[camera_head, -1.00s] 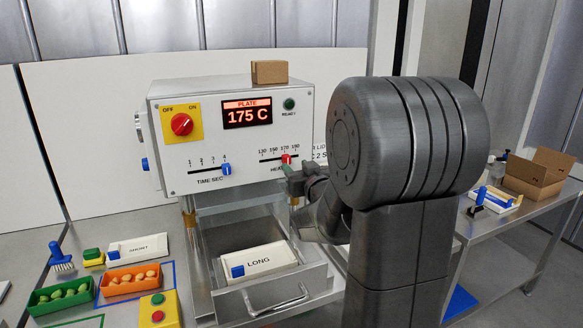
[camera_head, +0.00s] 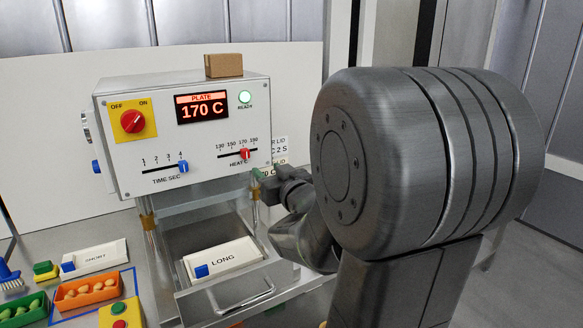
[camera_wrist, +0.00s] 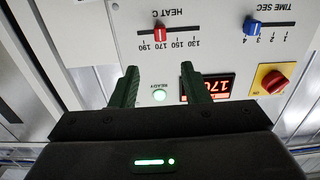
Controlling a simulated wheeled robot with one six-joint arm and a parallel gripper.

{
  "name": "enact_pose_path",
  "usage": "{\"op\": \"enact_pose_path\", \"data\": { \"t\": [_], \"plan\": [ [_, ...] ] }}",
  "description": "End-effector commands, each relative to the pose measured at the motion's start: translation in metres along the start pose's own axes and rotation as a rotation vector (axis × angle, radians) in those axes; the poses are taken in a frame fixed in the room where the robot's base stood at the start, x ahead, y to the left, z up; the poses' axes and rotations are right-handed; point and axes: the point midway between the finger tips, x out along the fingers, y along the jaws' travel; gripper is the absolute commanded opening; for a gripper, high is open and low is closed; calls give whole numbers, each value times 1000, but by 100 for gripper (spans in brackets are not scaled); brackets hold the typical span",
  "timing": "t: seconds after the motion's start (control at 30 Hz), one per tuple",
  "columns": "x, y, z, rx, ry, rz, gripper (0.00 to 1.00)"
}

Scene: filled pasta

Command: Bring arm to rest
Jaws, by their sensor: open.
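My gripper (camera_wrist: 160,88) is open and empty in the wrist view, its two green fingers apart in front of the machine's panel, which appears upside down there. In the head view my gripper (camera_head: 258,174) is small and partly hidden by my arm, close to the right side of the panel. The sealing machine (camera_head: 190,150) shows "PLATE 170 C" on its display (camera_head: 202,107), and the READY light (camera_head: 245,97) is lit. The red HEAT slider (camera_head: 245,154) stands near 170 and also shows in the wrist view (camera_wrist: 160,32).
A tray marked LONG (camera_head: 222,257) sits in the open drawer. An orange bin (camera_head: 87,291) and a green bin (camera_head: 22,311) of filled pasta stand at the left. A cardboard box (camera_head: 223,65) rests on the machine.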

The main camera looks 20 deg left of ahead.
Motion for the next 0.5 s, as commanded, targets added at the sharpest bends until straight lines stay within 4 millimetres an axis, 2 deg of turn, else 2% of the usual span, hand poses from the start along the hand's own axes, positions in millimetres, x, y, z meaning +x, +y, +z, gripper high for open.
{"op": "enact_pose_path", "data": {
  "t": [0.17, 0.5],
  "plan": [
    [14, 0, -1, 0, -1, -1, 42],
    [67, 0, -2, 1, -1, -1, 42]
  ]
}}
